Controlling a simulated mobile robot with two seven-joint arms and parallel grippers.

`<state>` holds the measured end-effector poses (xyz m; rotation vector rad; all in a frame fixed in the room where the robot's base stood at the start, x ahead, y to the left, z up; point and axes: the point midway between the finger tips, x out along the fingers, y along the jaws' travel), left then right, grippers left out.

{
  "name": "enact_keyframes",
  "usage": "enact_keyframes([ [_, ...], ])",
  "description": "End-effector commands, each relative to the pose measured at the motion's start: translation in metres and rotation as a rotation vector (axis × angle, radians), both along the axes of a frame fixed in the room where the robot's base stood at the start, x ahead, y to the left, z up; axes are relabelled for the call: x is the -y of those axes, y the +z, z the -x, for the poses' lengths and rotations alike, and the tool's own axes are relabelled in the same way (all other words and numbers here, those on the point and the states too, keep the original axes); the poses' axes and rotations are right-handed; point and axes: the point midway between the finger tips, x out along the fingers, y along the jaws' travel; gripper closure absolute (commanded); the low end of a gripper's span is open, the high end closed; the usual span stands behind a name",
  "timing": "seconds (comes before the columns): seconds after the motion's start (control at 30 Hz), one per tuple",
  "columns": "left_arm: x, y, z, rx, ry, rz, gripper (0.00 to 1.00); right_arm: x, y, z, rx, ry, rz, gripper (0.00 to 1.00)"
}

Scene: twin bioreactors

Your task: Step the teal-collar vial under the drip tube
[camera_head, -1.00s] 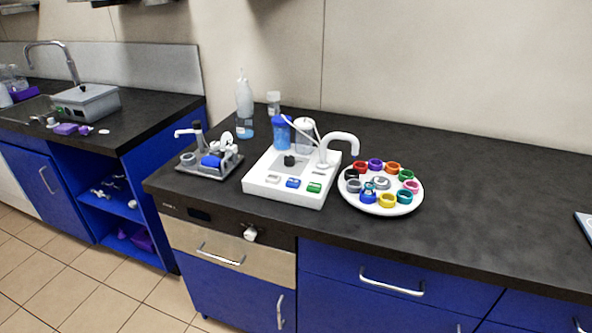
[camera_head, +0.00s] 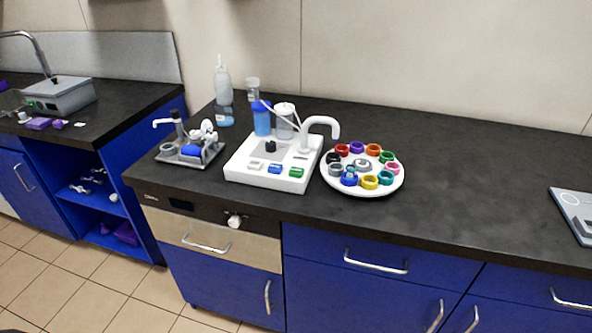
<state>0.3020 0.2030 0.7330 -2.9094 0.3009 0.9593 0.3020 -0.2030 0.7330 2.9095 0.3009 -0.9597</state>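The teal-collar vial (camera_head: 386,178) sits at the front right of a round white carousel (camera_head: 362,193). The carousel holds a ring of vials with collars of different colours around a grey hub (camera_head: 363,165). The white drip tube (camera_head: 322,120) arches from a white base unit (camera_head: 265,180) over the carousel's back left edge. Its tip is above the red-collar (camera_head: 342,150) and black-collar (camera_head: 333,158) side, apart from the teal vial; I cannot tell which vial is exactly below it. A blue button (camera_head: 274,169), a green button (camera_head: 296,172) and a pale button (camera_head: 255,164) line the base's front.
A small device on a grey tray (camera_head: 190,154) and a squirt bottle (camera_head: 223,98) are to the left.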

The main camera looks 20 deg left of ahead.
Motion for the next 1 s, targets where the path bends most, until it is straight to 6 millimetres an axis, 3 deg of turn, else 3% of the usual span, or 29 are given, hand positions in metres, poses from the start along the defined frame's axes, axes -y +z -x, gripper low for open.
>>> enact_keyframes([
  [0.03,0.0,-0.0001,0.0001,0.0,0.0,0.0,0.7,0.0,0.0,0.0,0.0,0.0,0.0,0.57],
  [0.1,0.0,-0.0001,0.0001,0.0,0.0,0.0,0.93,0.0,0.0,0.0,0.0,0.0,0.0,0.57],
  [0.13,-0.0001,-0.0001,0.0,0.0,0.0,0.0,1.0,0.0,0.0,0.0,0.0,0.0,0.0,0.57],
  [1.0,-0.0002,-0.0002,0.0002,-0.001,0.0,0.0,1.0,0.0001,-0.0002,0.0001,0.0,0.0,0.0,0.57],
])
